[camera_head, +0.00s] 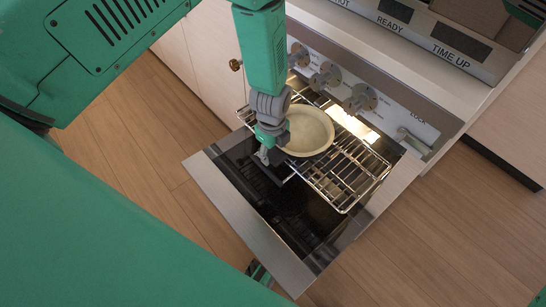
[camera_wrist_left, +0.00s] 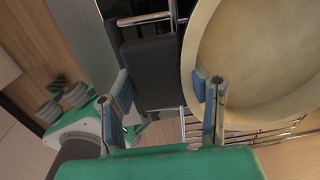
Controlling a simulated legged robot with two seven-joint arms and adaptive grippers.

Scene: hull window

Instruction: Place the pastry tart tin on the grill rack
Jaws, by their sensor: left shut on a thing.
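The pastry tart tin (camera_head: 310,131) is a round, shallow, cream-coloured dish. In the head view it is over the back left part of the wire grill rack (camera_head: 345,178); I cannot tell whether it rests there or is held just above. My right gripper is not in view.
The oven door (camera_head: 235,215) is folded down, with the rack pulled out above it. The control panel with knobs (camera_head: 326,76) stands close behind the tin. The right front part of the rack is bare. Wooden floor (camera_head: 440,230) surrounds the oven.

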